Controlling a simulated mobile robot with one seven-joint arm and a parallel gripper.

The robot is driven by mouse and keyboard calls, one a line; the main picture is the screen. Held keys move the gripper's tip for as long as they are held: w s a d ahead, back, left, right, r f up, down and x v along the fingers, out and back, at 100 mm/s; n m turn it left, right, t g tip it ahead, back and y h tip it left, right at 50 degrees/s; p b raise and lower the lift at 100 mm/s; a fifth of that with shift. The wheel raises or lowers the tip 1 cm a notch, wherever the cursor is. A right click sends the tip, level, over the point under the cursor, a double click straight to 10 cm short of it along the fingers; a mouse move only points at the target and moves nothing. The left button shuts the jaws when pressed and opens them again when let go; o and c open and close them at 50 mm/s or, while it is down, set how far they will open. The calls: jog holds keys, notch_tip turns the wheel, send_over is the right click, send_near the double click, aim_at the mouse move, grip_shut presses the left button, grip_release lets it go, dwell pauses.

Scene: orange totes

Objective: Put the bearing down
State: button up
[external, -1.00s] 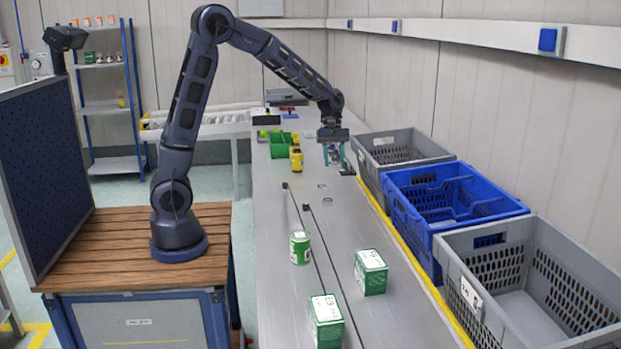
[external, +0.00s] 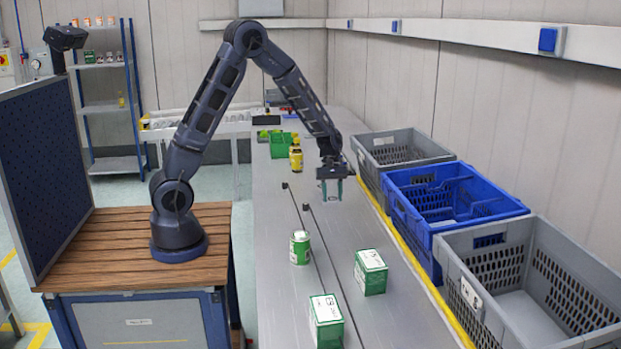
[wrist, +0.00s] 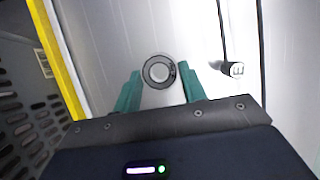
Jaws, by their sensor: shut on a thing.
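The bearing (wrist: 158,71) is a grey metal ring with a light centre, seen from above in the wrist view between the tips of my teal fingers. My gripper (external: 330,199) is shut on it, the fingers pointing down over the grey worktop (external: 290,280). I cannot tell whether the bearing touches the worktop.
Two green-and-white boxes (external: 370,272) (external: 327,322) and a green-and-white can (external: 300,248) stand nearer the camera. A yellow bottle (external: 296,158) and green bin (external: 281,145) are behind. A grey crate (external: 375,140), blue crate (external: 412,222) and another grey crate (external: 455,265) line the right.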

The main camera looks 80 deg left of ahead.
jog(key=shift+f, duration=2.45)
jog(key=o, duration=1)
jog(key=shift+f, duration=0.1)
jog(key=v, duration=1.1)
notch_tip(320, 180, up, 10)
jog(key=m, duration=0.4)
send_over(334, 218)
jog(key=s+d, duration=0.2)
jog(key=s, duration=0.3)
jog(key=s+d+r+m+t+y, duration=0.1)
jog(key=s+d+r+m+y, duration=0.1)
jog(key=s+d+r+m, duration=0.5)
jog(key=s+d+r+m+t+y, duration=0.1)
jog(key=s+d+r+m, duration=0.1)
jog(key=s, duration=0.8)
jog(key=s+d+r+m+t+y, duration=0.1)
jog(key=s+m, duration=0.4)
jog(key=s, duration=0.5)
notch_tip(334, 218, up, 3)
jog(key=shift+d+f+t, duration=0.1)
jog(key=shift+d+t, duration=0.7)
jog(key=shift+d, duration=0.3)
